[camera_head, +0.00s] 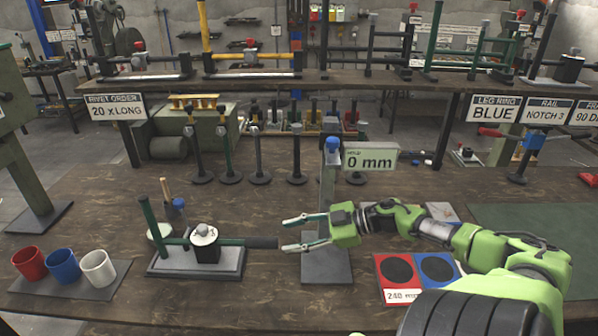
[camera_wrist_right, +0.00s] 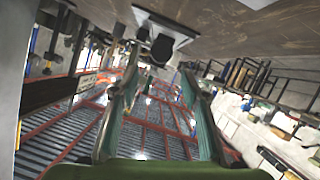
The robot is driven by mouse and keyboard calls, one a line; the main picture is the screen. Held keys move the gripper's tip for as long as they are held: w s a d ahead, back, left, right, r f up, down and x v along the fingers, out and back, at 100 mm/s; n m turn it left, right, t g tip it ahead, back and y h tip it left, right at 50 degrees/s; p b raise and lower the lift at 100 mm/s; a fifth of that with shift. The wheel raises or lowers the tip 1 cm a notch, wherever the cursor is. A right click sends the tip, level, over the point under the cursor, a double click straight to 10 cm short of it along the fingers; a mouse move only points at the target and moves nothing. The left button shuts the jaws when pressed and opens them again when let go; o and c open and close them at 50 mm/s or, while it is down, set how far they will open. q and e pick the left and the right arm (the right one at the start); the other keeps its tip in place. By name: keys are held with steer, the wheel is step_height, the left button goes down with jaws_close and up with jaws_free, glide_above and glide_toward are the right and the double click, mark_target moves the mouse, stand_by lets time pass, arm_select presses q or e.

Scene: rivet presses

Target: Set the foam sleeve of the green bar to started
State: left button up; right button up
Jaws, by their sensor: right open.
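The green bar (camera_head: 229,242) lies level in a fixture on a grey base plate (camera_head: 197,269), held by a black clamp block (camera_head: 206,248) with a light knob on top. A dark foam sleeve (camera_head: 262,243) covers its right end. A green upright (camera_head: 149,221) stands at the bar's left. My right gripper (camera_head: 284,234) is open and points left. Its fingertips are just right of the sleeve's end, one above and one below in the picture; I cannot tell contact. In the right wrist view the open fingers (camera_wrist_right: 160,62) have nothing clearly between them. My left gripper is not in view.
A grey post with a blue knob (camera_head: 332,145) and a "0 mm" display (camera_head: 371,159) stands behind my right gripper. Red, blue and white cups (camera_head: 62,267) stand at the left. Red and blue pads (camera_head: 398,287) lie near my forearm. A shelf (camera_head: 300,83) crosses the back.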

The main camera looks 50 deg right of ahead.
steer(key=shift+s+d+r, duration=0.25)
steer(key=shift+s+d, duration=0.1)
steer(key=shift+s, duration=0.25)
